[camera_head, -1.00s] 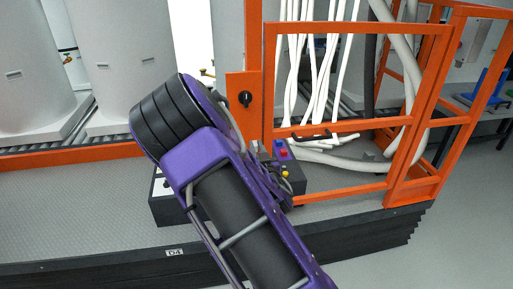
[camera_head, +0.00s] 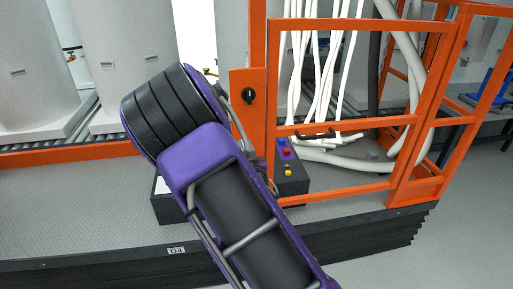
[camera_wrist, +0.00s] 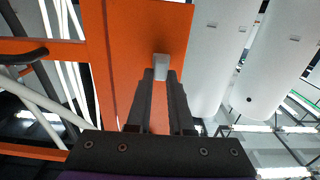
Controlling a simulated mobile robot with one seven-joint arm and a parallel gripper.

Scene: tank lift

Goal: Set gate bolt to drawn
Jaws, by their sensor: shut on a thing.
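In the wrist view my gripper (camera_wrist: 160,76) has its two dark fingers closed on a small pale grey block (camera_wrist: 160,62). The block stands in front of an orange plate (camera_wrist: 120,50) and looks like the gate bolt's knob. The orange gate (camera_head: 362,120) stands right of the arm. How far the bolt is drawn cannot be seen.
A grey control box (camera_head: 292,183) with red and yellow buttons sits by the gate's foot. White hoses (camera_head: 322,70) hang behind the gate. Large pale tanks (camera_head: 110,65) stand at the left. The grey platform (camera_head: 70,205) is bare at the left.

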